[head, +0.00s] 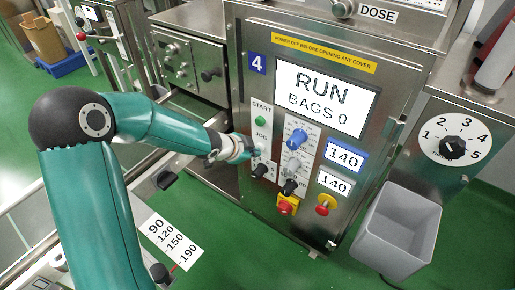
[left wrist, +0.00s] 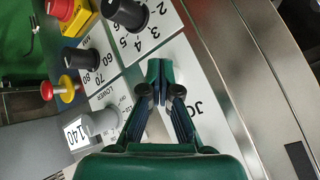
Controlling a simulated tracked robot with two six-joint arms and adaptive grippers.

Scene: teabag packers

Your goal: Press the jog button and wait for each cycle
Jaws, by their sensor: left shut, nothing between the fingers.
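The machine's control panel (head: 281,155) faces me, with a START label over a green button (head: 261,120) and a JOG label (head: 261,137) below it. My left gripper (head: 254,152) is shut and empty, its tips at the panel just below the JOG label. In the left wrist view the closed fingertips (left wrist: 159,72) are over the white label strip, beside the partly covered JOG lettering (left wrist: 193,108). The jog button is mostly hidden by the fingers; I cannot tell whether they touch it. The screen (head: 318,98) reads RUN, BAGS 0. My right gripper is out of view.
Near the gripper are a blue knob (head: 297,138), black knobs (head: 290,186), a red emergency button (head: 286,206) and a red knob on yellow (head: 325,205). Two displays read 140 (head: 344,156). A grey bin (head: 396,232) stands right, below a numbered dial (head: 453,148).

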